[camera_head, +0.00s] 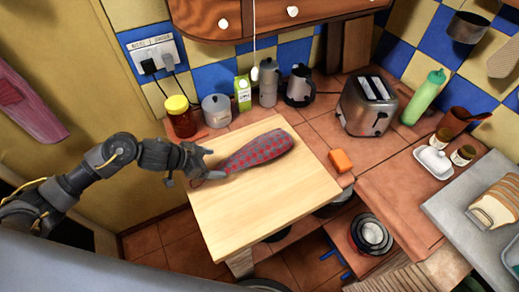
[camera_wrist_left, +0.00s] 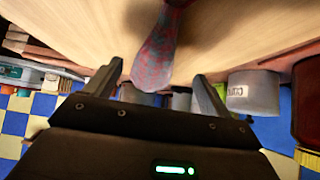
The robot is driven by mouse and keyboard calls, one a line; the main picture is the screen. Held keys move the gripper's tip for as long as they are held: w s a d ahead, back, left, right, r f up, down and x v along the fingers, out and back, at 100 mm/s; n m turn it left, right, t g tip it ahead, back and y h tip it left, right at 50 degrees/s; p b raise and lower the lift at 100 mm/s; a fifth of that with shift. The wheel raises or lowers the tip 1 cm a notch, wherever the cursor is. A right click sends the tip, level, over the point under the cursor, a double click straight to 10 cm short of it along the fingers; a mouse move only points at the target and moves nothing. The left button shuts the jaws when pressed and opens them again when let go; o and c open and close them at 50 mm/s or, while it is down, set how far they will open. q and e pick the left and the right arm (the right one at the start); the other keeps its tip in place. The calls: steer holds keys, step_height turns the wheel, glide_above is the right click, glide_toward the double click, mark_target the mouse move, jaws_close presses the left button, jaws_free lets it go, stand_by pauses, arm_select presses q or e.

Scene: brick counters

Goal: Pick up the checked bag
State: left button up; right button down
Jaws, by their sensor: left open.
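The checked bag (camera_head: 256,153) is a long red and grey bundle lying on the light wooden board (camera_head: 237,221), its narrow end toward my left gripper. My left gripper (camera_head: 207,164) is at the board's left side, close to that narrow end. In the left wrist view the bag (camera_wrist_left: 163,50) runs up the picture from between the two open fingers of my left gripper (camera_wrist_left: 160,85). I cannot tell whether the fingers touch it. My right gripper is not in view.
A jar with a yellow lid (camera_head: 181,117), a grey canister (camera_head: 216,110) and a green carton (camera_head: 243,93) stand behind the board. An orange sponge (camera_head: 341,161) lies right of it. A toaster (camera_head: 368,104) stands at the back right. The board's front half is clear.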

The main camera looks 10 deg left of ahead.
mark_target(225, 165)
arm_select(q)
steer(key=shift+w+d+f, duration=0.2)
steer(key=shift+d+f, duration=0.25)
steer(key=shift+d, duration=0.2)
steer(key=p+x, duration=0.1)
steer(key=x, duration=0.3)
steer(key=shift+f, duration=0.2)
steer(key=c, duration=1.2)
steer(key=shift+o, duration=0.2)
steer(key=shift+r, duration=0.1)
